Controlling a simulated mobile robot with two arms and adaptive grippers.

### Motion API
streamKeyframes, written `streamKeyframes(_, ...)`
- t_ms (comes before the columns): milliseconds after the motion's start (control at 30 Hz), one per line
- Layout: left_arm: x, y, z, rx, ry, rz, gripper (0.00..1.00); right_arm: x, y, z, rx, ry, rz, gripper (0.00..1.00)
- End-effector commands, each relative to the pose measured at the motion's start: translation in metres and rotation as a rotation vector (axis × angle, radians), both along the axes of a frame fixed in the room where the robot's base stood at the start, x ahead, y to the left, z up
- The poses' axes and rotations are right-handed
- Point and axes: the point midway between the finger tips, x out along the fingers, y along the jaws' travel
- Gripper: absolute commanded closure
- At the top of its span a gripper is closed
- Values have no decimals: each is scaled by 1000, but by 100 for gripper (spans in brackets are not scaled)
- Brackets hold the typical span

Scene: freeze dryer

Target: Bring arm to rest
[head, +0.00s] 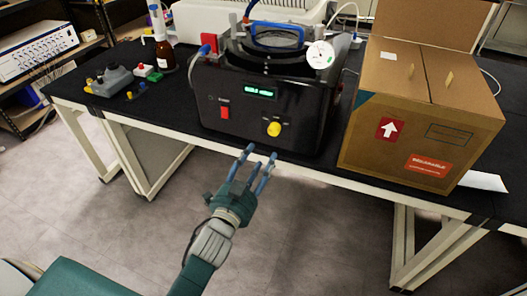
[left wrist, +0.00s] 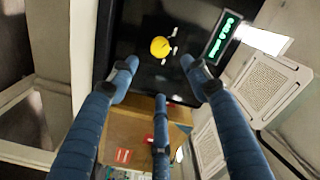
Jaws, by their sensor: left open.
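My left gripper (head: 256,166) is in the lower middle of the head view, in front of the table's front edge. Its blue fingers are spread and nothing is between them. The fingers also show in the left wrist view (left wrist: 160,72). They point toward the black freeze dryer (head: 262,105), apart from it as far as I can tell. The dryer has a yellow knob (head: 274,129), a red switch (head: 224,112) and a lit green display (head: 261,91). The knob also shows in the left wrist view (left wrist: 160,47), just beyond the fingertips. My right gripper is not in view.
A cardboard box (head: 385,135) stands on the black table (head: 180,112) right of the dryer. A brown bottle (head: 164,54) and a small grey device (head: 110,80) stand to the left. Open floor (head: 310,230) lies in front of the table.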

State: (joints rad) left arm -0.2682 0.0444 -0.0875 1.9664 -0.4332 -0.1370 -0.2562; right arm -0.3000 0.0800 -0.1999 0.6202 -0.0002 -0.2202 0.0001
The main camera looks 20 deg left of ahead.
Motion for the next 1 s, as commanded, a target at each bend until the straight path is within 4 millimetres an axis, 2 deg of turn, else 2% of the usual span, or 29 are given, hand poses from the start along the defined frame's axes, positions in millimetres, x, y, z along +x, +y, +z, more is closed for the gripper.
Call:
streamKeyframes(200,0,0,-6,-4,10,-1,52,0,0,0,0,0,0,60)
streamKeyframes(267,0,-1,-19,-12,34,-2,52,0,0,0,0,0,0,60)
streamKeyframes(333,-1,-3,-47,-30,87,-5,52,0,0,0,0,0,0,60)
streamKeyframes(367,-3,-3,-64,-38,118,-5,52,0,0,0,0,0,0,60)
streamKeyframes(467,-14,-7,-133,-82,246,-5,52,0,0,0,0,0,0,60)
streamKeyframes(500,-21,-8,-163,-102,303,-3,52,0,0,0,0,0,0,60)
streamKeyframes(567,-36,-9,-208,-129,389,3,52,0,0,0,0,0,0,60)
streamKeyframes(600,-47,-9,-236,-148,445,9,52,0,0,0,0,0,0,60)
streamKeyframes(667,-67,-9,-278,-175,529,20,52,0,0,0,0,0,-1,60)
streamKeyframes(700,-82,-9,-305,-191,585,29,52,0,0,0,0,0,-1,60)
streamKeyframes(800,-126,-7,-368,-231,725,59,52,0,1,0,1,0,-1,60)
streamKeyframes(867,-157,-5,-404,-253,809,80,52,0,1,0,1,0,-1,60)
streamKeyframes(900,-178,-3,-426,-268,864,98,52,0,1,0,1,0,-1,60)
streamKeyframes(967,-213,0,-456,-287,946,125,52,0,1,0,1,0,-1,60)
streamKeyframes(1000,-237,2,-475,-299,1000,146,52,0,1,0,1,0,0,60)
